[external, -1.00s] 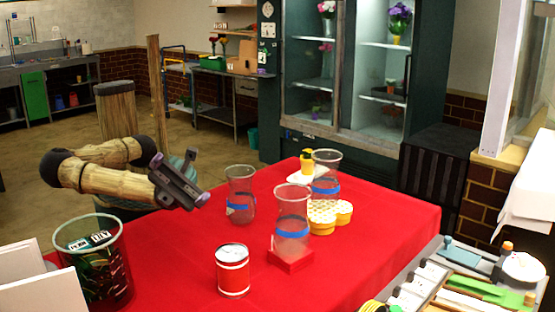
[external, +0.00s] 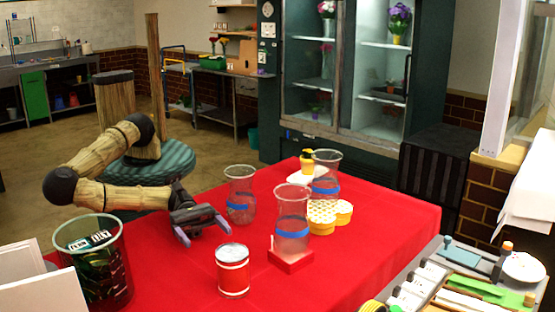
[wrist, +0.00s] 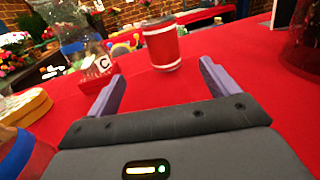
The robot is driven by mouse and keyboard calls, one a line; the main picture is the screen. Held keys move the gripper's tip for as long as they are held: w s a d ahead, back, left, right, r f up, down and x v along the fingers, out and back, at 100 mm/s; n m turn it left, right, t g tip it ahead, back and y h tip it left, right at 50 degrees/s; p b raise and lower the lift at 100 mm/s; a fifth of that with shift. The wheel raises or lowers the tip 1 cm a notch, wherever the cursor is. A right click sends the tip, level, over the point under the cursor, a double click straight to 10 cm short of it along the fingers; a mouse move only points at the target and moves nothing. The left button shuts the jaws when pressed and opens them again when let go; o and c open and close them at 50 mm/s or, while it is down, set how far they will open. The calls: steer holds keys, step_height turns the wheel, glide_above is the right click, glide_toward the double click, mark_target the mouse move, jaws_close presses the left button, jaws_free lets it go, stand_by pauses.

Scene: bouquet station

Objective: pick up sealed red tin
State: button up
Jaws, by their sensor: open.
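The sealed red tin (external: 233,272) stands upright on the red table, near its front edge in the external view. It has a pale lid and white bands at top and bottom. In the wrist view the tin (wrist: 162,46) is ahead of the fingers, between their lines and beyond their tips. My gripper (external: 207,232) is open and empty, low over the table, behind and to the left of the tin in the external view. In the wrist view both purple fingers of my gripper (wrist: 160,82) are spread wide with nothing between them.
A glass vase on a red block (external: 290,262) stands right of the tin. Another glass vase (external: 240,190) stands near my gripper, a third (external: 326,175) farther back by yellow honeycomb pieces (external: 322,222). A dark bin (external: 95,265) stands left. The cloth between gripper and tin looks clear.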

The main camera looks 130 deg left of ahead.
steer(key=p, duration=0.3)
glide_toward(240, 276)
steer(key=x, duration=0.3)
steer(key=shift+w+a+f, duration=0.1)
steer(key=shift+w+a, duration=0.1)
steer(key=shift+w+p, duration=0.1)
steer(key=shift+p, duration=0.2)
steer(key=shift+w+d, duration=0.15)
steer(key=shift+w, duration=0.1)
steer(key=shift+p+x, duration=1.1)
steer(key=shift+x, duration=1.15)
steer(key=shift+d, duration=0.15)
steer(key=shift+s, duration=0.1)
steer(key=shift+c, duration=0.2)
steer(key=c, duration=1.3)
steer(key=shift+o, duration=0.2)
step_height(240, 276, up, 10)
steer(key=shift+r+b, duration=0.1)
steer(key=shift+b, duration=1.1)
